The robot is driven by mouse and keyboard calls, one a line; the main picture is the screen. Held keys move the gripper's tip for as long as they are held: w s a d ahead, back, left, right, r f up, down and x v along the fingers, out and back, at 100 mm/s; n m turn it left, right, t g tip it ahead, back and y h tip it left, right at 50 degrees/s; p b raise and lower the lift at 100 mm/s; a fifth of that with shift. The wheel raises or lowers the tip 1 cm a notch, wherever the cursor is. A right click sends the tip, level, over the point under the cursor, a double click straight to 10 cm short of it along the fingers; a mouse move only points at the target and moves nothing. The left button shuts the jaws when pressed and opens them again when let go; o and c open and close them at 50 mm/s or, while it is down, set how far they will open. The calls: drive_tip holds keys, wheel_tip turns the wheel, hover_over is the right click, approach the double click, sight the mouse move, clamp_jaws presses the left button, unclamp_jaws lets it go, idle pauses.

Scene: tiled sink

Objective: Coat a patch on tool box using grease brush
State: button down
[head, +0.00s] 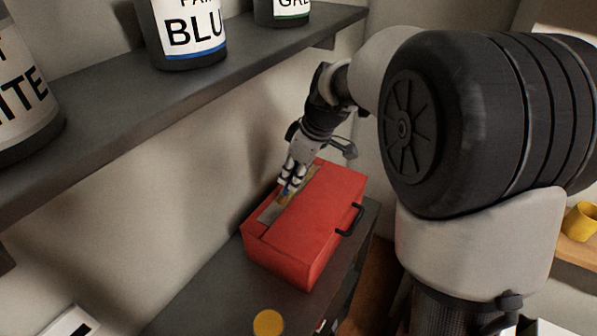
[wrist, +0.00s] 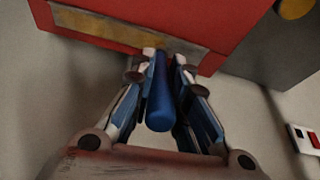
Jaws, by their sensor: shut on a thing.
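The red tool box (head: 325,215) sits on a dark grey surface, its black handle (head: 351,219) to the right. A long greyish patch (head: 271,213) lies along the left side of its top. My gripper (head: 290,180) is over the patch, shut on the grease brush (head: 286,189). The brush's blue handle (wrist: 160,95) shows between the fingers in the wrist view. There the patch (wrist: 85,20) has an amber-brown tint over part of it. The bristles are mostly hidden, and I cannot tell whether they touch the patch.
A dark shelf (head: 120,125) with paint cans, one marked blue (head: 187,30), runs above and left of the box. A round yellow thing (head: 267,323) is at the front. A yellow cup (head: 582,221) stands far right. The dark surface before the box (head: 215,295) is mostly clear.

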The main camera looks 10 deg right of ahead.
drive_tip(key=s+a+b, duration=0.2)
drive_tip(key=s+a, duration=0.3)
idle(0.8)
drive_tip(key=shift+r, duration=0.15)
drive_tip(key=shift+s+r+p, duration=0.1)
drive_tip(key=shift+r+p, duration=2.2)
drive_tip(key=shift+r, duration=0.65)
wheel_tip(320, 180, up, 3)
drive_tip(key=shift+f+p, duration=0.1)
drive_tip(key=shift+p, duration=1.05)
